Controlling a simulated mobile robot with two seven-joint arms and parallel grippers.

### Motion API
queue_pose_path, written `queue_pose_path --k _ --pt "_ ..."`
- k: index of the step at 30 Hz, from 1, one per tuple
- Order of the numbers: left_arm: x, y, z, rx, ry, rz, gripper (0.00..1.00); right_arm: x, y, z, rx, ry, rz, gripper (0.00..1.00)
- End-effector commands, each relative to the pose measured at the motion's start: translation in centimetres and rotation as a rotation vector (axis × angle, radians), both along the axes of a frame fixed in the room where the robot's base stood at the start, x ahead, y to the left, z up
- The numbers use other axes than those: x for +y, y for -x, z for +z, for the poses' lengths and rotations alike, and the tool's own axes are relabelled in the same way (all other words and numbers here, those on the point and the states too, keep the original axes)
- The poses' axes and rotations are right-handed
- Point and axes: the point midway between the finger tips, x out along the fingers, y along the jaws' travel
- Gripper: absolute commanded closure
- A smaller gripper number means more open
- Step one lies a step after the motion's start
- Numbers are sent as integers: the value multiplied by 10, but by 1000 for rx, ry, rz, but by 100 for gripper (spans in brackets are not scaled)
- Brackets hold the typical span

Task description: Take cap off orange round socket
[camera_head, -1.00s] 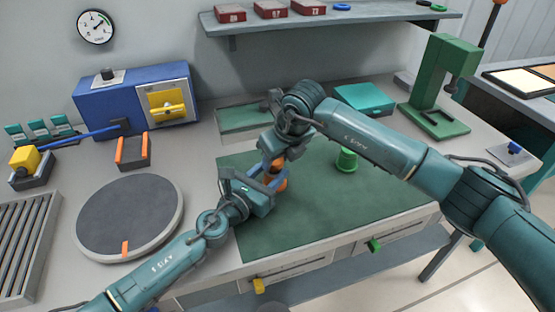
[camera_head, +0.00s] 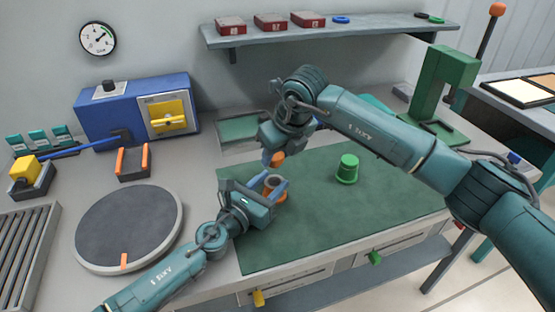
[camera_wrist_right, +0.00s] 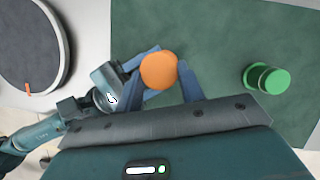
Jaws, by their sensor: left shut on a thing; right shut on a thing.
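The orange round socket (camera_head: 274,195) stands on the green mat with its grey-rimmed open top showing. My left gripper (camera_head: 275,184) is shut around its upper part. The orange cap (camera_head: 277,158) is apart from the socket, above and behind its top in the head view. My right gripper (camera_head: 275,155) is shut on this cap, with its fingers partly hidden by the wrist. In the right wrist view the round orange cap (camera_wrist_right: 159,70) sits between my right gripper's blue fingers (camera_wrist_right: 165,76) and hides the socket. My left gripper is partly seen there, left of the cap.
A green round socket with its cap (camera_head: 347,168) stands on the green mat (camera_head: 330,215) to the right. A grey turntable (camera_head: 128,228) lies at left, with a blue box (camera_head: 135,108) behind it. A green press (camera_head: 440,95) stands at back right. The mat's front right is clear.

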Motion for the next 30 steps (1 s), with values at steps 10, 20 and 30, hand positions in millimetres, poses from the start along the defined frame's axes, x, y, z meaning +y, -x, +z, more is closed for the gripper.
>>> queue_pose_path --k 10,20,30 --pt "1 0 -1 1 -2 2 40 0 0 -1 0 0 0 89" --pt "1 0 0 0 0 0 32 0 0 -1 0 0 0 89" --pt "30 40 -2 2 -4 0 32 0 0 2 0 0 0 89"
